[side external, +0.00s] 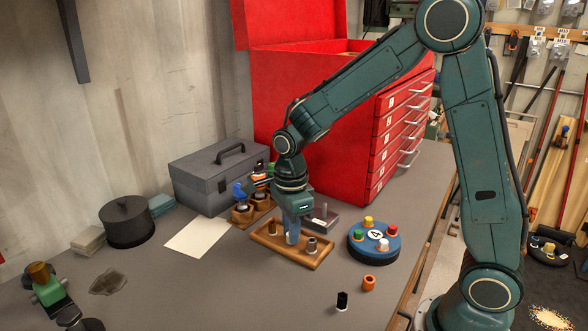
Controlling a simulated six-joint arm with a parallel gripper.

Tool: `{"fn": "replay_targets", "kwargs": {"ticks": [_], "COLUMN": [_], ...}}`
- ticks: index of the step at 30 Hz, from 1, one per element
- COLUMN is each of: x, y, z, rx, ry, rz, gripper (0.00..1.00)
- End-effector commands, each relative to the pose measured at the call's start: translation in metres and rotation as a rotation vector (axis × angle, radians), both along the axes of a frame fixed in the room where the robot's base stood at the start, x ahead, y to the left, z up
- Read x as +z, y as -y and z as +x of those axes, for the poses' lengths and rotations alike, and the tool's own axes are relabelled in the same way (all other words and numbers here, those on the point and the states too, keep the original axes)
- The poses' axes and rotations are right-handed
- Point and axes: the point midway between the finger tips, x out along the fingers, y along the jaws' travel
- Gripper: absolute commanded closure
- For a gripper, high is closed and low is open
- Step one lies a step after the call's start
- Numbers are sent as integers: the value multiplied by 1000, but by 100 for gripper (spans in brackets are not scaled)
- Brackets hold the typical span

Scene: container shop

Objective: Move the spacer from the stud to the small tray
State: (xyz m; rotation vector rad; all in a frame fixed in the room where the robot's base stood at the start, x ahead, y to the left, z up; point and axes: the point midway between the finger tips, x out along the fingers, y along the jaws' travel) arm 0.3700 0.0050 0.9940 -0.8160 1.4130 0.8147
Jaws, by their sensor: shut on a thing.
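My gripper (292,234) points straight down over a shallow wooden tray (277,256) near the middle of the table. It is shut on what I take for the spacer, which the fingers mostly hide. Whether it touches the tray floor I cannot tell. A brown cylinder (272,228) stands in the tray left of my gripper, and a grey-brown cylinder (312,245) stands right of it. Just behind the tray is a low dark grey base (326,222) with a thin upright pin (324,210) that looks like the stud; my gripper partly hides this base.
A round blue base (374,252) with coloured knobs stands right of the tray. An orange cylinder (369,283) and a black one (342,300) stand in front. A grey toolbox (215,178) and a red cabinet (310,115) stand behind.

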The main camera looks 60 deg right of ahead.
Motion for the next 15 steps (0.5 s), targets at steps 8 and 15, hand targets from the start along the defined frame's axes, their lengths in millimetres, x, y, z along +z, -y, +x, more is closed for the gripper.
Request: {"fn": "replay_targets", "kwargs": {"ticks": [8,15], "x": [0,2], "y": [0,0], "z": [0,0], "rx": [0,0], "ry": [0,0], "rz": [0,0], "gripper": [60,60]}}
